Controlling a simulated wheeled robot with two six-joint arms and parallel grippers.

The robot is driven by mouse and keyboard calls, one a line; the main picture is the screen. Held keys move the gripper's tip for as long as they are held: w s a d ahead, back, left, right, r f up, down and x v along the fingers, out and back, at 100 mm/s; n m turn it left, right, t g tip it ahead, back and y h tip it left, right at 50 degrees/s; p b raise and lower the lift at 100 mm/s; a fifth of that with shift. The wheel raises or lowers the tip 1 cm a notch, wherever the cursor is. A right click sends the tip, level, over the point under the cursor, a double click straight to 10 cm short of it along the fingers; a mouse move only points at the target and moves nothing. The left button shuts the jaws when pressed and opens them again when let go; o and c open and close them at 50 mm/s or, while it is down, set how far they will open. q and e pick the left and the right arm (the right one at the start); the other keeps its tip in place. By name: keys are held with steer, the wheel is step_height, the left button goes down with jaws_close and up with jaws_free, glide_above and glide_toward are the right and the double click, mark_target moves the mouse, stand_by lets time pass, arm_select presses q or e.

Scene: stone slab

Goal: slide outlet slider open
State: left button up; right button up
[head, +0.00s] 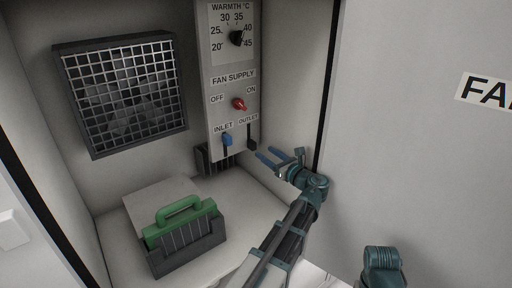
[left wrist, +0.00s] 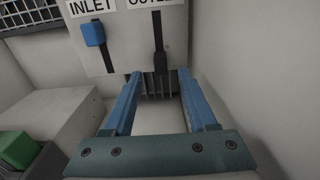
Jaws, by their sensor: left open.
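The outlet slider (head: 252,144) is a black knob at the lower end of a dark vertical slot under the OUTLET label on the grey panel. It also shows in the left wrist view (left wrist: 160,62). My left gripper (head: 264,152) is open, its blue fingers pointing at the panel's lower right. In the left wrist view the left gripper (left wrist: 159,74) has its fingertips to either side of the knob and slightly below it. No contact shows, and the remaining depth to the knob is hard to tell. My right gripper is not in view.
The blue inlet slider (head: 227,140) sits left of the outlet slider, high on its slot. A red fan switch (head: 239,104) and a black warmth dial (head: 237,38) are above. A green-handled filter block (head: 185,236) stands below left. The cabinet's side wall is close on the right.

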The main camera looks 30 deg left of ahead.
mark_target(255, 145)
arm_select(q)
steer(key=x, duration=0.7)
steer(key=shift+d, duration=0.1)
jaws_close()
stand_by(1.3)
